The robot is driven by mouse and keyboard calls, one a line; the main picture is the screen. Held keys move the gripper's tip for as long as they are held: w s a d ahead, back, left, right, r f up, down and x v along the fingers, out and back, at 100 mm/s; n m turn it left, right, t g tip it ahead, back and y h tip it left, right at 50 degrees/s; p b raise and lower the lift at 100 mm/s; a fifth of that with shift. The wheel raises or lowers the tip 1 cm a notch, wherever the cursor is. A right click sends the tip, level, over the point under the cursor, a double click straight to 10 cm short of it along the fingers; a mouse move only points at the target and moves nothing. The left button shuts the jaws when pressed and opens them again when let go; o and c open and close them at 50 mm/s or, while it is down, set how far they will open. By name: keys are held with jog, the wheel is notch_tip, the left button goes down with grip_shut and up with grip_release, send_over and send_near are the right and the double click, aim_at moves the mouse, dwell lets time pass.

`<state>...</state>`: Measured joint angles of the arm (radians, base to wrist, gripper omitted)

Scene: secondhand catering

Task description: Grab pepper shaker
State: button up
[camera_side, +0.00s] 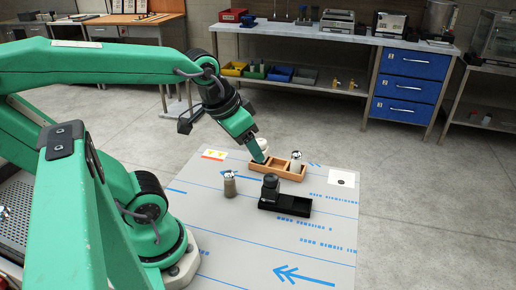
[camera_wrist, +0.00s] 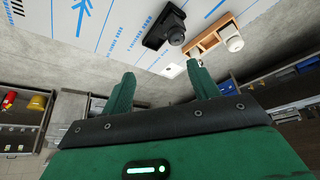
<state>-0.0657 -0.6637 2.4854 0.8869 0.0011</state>
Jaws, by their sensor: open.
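A small shaker with grey-brown contents and a metal top, which looks like the pepper shaker (camera_side: 230,185), stands upright on the sheet-covered table in the side view. I cannot make it out in the wrist view. My gripper (camera_side: 259,157) is above the far part of the table, behind and to the right of that shaker, apart from it. In the wrist view my gripper (camera_wrist: 161,70) has its two green fingers apart with nothing between them. A paler shaker (camera_side: 296,162) stands in the right part of a wooden tray (camera_side: 283,174).
A black tray (camera_side: 298,207) holds a dark round-topped object (camera_side: 270,187), right of the pepper shaker. A white object (camera_side: 262,144) is partly hidden behind my gripper. A white card with a black dot (camera_side: 342,178) lies at the right. The table's front is clear.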

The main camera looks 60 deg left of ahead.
jog(key=w+a+f+n+g, duration=0.2)
jog(key=a+f+n+g, duration=0.1)
jog(key=a+f, duration=0.3)
jog(key=n+g, duration=0.2)
send_over(229, 172)
notch_tip(229, 172, down, 7)
jog(key=shift+w+r, duration=0.1)
jog(key=shift+r, duration=0.05)
jog(key=shift+f, duration=1.3)
jog(key=shift+f, duration=0.1)
jog(key=shift+a+f, duration=0.1)
jog(key=shift+f, duration=2.4)
jog(key=shift+c, duration=0.2)
jog(key=c, duration=1.1)
